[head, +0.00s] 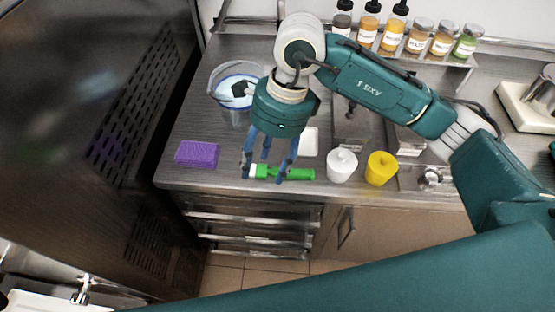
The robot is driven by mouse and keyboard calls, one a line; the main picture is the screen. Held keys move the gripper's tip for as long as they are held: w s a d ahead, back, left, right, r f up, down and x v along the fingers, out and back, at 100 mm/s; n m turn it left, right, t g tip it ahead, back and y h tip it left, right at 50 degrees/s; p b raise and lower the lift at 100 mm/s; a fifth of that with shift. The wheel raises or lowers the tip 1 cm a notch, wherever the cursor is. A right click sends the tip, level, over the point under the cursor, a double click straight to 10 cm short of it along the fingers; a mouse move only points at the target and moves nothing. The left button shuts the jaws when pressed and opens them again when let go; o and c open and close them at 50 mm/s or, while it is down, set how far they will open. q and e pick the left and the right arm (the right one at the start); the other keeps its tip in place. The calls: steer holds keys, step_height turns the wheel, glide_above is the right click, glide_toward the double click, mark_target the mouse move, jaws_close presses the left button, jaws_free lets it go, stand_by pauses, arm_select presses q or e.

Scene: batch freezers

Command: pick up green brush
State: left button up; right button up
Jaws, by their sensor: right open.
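The green brush (300,174) lies on the metal counter near its front edge, with a green handle to the right and a white end to the left. My right gripper (266,174) hangs over it, pointing down, with blue fingers spread open. The fingers reach down around the brush and hide small parts of it. I cannot tell whether any finger touches it. My left gripper is not in view.
A purple sponge (197,154) lies left of the brush. A clear bucket (229,110) stands behind. A white container (342,166) and a yellow one (381,169) stand to the right. Several bottles (393,30) line the back shelf. A dark freezer (80,130) fills the left.

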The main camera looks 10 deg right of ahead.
steer(key=w+d+t+h, duration=0.1)
steer(key=w+d+h, duration=0.2)
steer(key=d, duration=0.3)
steer(key=p, duration=0.2)
glide_above(290, 173)
steer(key=f, duration=0.3)
steer(key=shift+s+f, duration=0.2)
steer(key=shift+f, duration=0.5)
step_height(290, 173, down, 5)
steer(key=shift+r+p, duration=0.1)
steer(key=shift+p, duration=1.15)
steer(key=shift+w+f, duration=0.1)
steer(key=shift+f, duration=0.25)
steer(key=c, duration=1.2)
steer(key=shift+c, duration=0.2)
